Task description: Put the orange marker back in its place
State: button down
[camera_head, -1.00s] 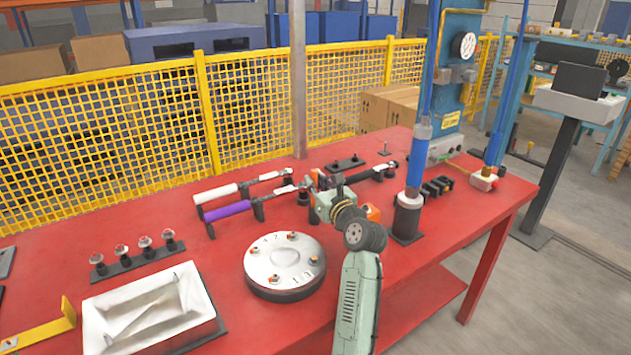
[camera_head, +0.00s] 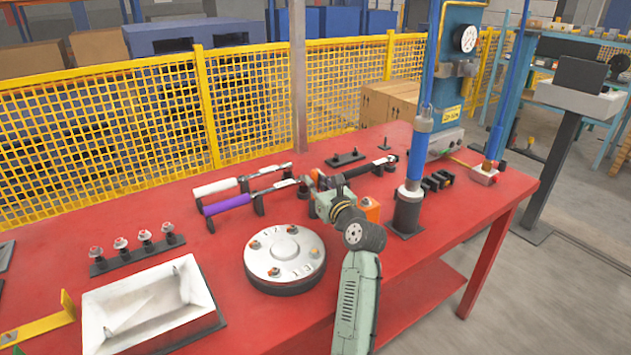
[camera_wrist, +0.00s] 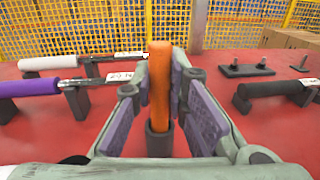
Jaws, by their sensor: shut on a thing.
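The orange marker (camera_wrist: 159,95) stands roughly upright between the finger pads of my gripper (camera_wrist: 172,100) in the wrist view. The gripper is shut on it. A dark round holder (camera_wrist: 151,140) shows at the marker's lower end. I cannot tell whether the marker's tip is inside this holder or in front of it. In the head view my gripper (camera_head: 324,190) is over the red table behind the round numbered disc, and the wrist hides most of the marker there.
Two torque tools, one white-handled (camera_head: 214,187) and one purple-handled (camera_head: 226,205), lie on stands left of my gripper. A black-handled tool (camera_head: 383,164) lies behind it. A blue upright tool (camera_head: 414,160) stands close on the right. The disc (camera_head: 284,252) and white tray (camera_head: 150,305) are in front.

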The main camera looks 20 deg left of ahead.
jog(key=shift+f, duration=0.15)
jog(key=c, duration=1.5)
grip_release()
jog(key=v, duration=1.2)
